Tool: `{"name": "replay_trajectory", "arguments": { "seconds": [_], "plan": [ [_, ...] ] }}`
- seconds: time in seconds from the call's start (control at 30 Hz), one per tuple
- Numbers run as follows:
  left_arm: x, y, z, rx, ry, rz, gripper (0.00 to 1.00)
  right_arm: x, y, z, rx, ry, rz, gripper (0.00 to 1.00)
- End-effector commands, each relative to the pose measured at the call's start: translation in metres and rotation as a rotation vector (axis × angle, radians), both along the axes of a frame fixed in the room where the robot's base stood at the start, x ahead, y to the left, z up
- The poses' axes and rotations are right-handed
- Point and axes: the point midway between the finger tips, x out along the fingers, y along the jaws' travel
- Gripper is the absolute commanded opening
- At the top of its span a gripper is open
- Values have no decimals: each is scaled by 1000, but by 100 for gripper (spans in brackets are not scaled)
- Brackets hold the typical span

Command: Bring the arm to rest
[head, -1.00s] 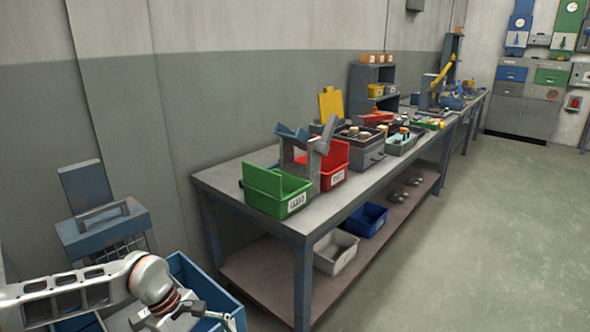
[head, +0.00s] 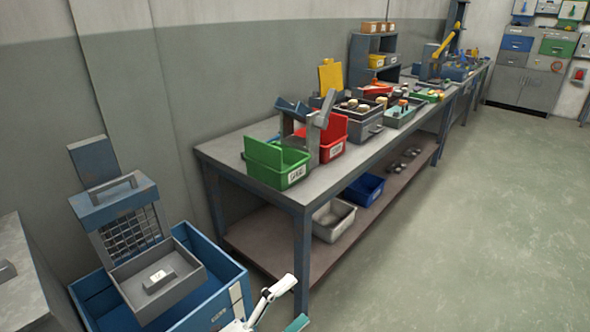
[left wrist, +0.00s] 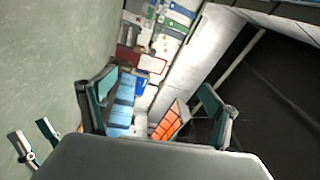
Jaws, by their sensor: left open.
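My left gripper (head: 278,300) shows only in part at the bottom edge of the head view, as a pale finger link and a teal pad in front of the blue crate. In the left wrist view the left gripper (left wrist: 156,100) is open, its two teal-padded fingers wide apart with nothing between them. The rest of my left arm is out of the head view. Two small teal-padded pieces at the lower left of the left wrist view look like my right gripper (left wrist: 36,145); their opening is unclear.
A blue crate (head: 240,290) at lower left holds a grey tray (head: 200,277) with a small block (head: 159,281). A long workbench (head: 227,168) carries a green bin (head: 272,168), a red bin (head: 333,133) and other gear. The floor on the right is clear.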

Motion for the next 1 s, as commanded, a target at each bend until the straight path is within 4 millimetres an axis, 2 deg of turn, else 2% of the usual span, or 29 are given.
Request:
{"name": "replay_trajectory", "arguments": {
  "seconds": [0.13,0.23,0.4,0.5,0.6,0.7,1.0],
  "plan": [
    [-6,51,-44,-209,363,197,89,0,1,6,5,-1,0,40],
    [-22,89,-84,-350,603,338,89,-1,1,8,8,2,-2,40],
    [-76,151,-155,-574,966,577,89,0,2,13,15,-1,-4,40],
    [-109,176,-184,-671,1111,686,89,1,3,16,19,-3,-5,40],
    [-134,191,-202,-733,1201,760,89,0,3,16,19,0,-5,40],
    [-147,199,-211,-766,1247,799,89,-1,3,14,19,4,-5,40],
    [-151,201,-214,-775,1260,810,89,-3,4,11,20,11,-6,40]
  ]
}}
